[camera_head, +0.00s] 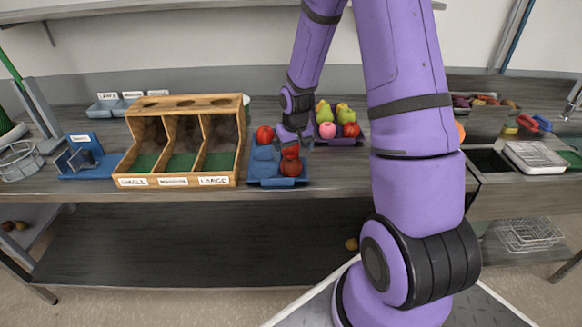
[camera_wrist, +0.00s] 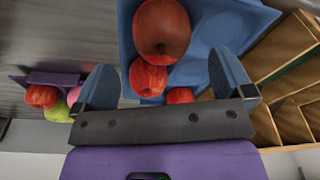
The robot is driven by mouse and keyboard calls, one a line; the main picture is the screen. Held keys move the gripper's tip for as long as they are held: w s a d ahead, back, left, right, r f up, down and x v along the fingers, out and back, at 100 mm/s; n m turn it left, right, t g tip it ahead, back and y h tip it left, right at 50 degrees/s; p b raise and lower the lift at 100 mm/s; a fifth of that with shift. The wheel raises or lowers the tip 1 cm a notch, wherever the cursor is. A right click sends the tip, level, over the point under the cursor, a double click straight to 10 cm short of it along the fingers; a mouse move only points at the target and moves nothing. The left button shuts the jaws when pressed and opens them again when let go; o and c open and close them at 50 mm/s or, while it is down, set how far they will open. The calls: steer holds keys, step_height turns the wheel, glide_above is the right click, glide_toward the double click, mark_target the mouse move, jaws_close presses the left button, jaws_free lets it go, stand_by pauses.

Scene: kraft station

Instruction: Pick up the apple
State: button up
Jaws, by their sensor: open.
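Three red apples lie in a blue tray (camera_head: 258,172). One apple (camera_head: 291,168) is at the tray's front right and shows large and dark red in the wrist view (camera_wrist: 162,28). A second apple (camera_head: 290,152) is just behind it; in the wrist view (camera_wrist: 150,76) it lies between the finger lines. A third apple (camera_head: 265,134) is at the tray's back left, partly hidden by the gripper body in the wrist view (camera_wrist: 180,96). My gripper (camera_wrist: 162,62) is open, with its blue fingers spread over the tray. I cannot tell whether it touches an apple.
A wooden sorting box (camera_head: 180,181) with labelled compartments stands close left of the blue tray. A purple tray (camera_head: 345,142) behind and right holds red, pink and green-yellow fruit. A blue stand (camera_head: 88,174) is farther left. A wire basket (camera_head: 20,160) is at the far left.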

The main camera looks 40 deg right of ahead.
mark_target(291, 159)
steer(key=f, duration=0.3)
steer(key=shift+a+f, duration=0.2)
steer(key=shift+f, duration=0.05)
steer(key=shift+w+f, duration=0.15)
steer(key=shift+f, duration=0.6)
steer(key=c, duration=1.1)
steer(key=shift+r, duration=0.15)
